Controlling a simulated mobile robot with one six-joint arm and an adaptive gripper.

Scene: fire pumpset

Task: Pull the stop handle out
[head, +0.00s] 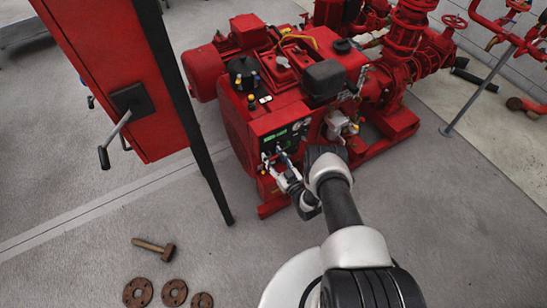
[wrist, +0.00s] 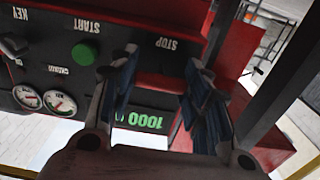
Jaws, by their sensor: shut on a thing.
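The stop handle (wrist: 160,82) is a red bar below the STOP label in the wrist view, which shows the panel upside down. My gripper (wrist: 160,70) has its two blue-padded fingers on either side of the handle and is shut on it. In the head view my gripper (head: 281,160) reaches the dark control panel (head: 287,136) on the front of the red pumpset. The handle is too small and too covered by my gripper to make out there.
A green START button (wrist: 85,53) and round gauges (wrist: 62,103) sit on the panel beside the handle. A red cabinet (head: 110,60) with a lever (head: 113,140) stands left of the pumpset.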

